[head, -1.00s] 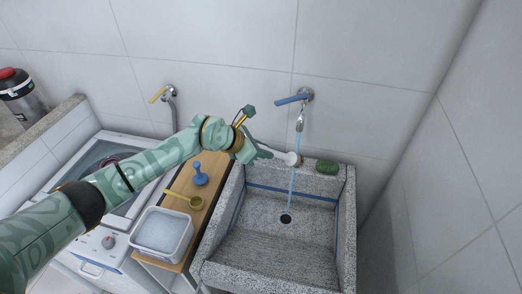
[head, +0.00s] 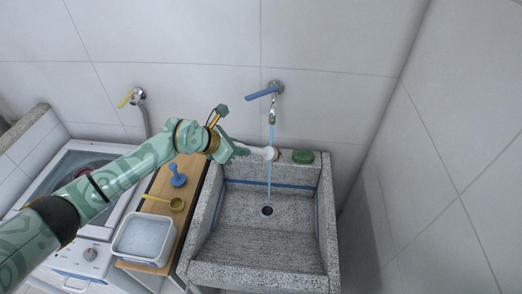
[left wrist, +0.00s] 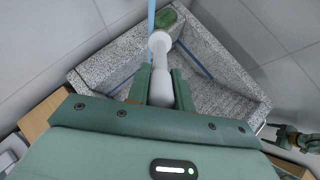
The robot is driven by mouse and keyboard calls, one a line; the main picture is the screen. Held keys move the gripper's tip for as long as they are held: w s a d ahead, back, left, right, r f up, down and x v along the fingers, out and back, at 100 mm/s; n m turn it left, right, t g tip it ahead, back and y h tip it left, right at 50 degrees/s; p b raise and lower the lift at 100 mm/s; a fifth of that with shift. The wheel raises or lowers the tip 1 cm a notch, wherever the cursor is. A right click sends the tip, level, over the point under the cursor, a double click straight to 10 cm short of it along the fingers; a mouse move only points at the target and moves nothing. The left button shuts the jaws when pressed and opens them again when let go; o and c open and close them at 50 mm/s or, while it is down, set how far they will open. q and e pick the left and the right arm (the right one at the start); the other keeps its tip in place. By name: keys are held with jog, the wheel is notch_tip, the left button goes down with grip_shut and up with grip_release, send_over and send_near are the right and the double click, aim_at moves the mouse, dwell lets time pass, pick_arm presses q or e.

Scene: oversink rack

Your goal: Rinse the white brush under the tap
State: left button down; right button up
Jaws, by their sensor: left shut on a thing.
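The white brush (head: 266,153) is held out to the right by my left gripper (head: 238,150), which is shut on it. Its round head is at the blue stream of water (head: 270,172) falling from the tap (head: 273,115). In the left wrist view the brush (left wrist: 160,62) points away from me between the two fingers (left wrist: 160,88). The tap has a blue lever and is running. The stone sink (head: 240,250) is below, and the water reaches its dark drain (head: 267,211). My right gripper does not show in the head view; an arm part shows at the lower right of the left wrist view.
A green sponge-like thing (head: 303,157) lies on the sink's back ledge. A washing machine stands further left.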

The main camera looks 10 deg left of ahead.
pick_arm(q)
jog(key=shift+w+a+b, duration=0.3)
jog(key=shift+w+a, duration=0.05)
jog(key=shift+s+a+r+p, duration=0.1)
jog(key=shift+s+a+p, duration=0.3)
jog(key=shift+p, duration=0.05)
jog(key=s+a+p, duration=0.2)
jog(key=s+a, duration=0.2)
jog(key=a, duration=0.1)
jog(key=shift+s+p, duration=0.35)
jog(key=shift+s, duration=0.05)
dwell(1.0)
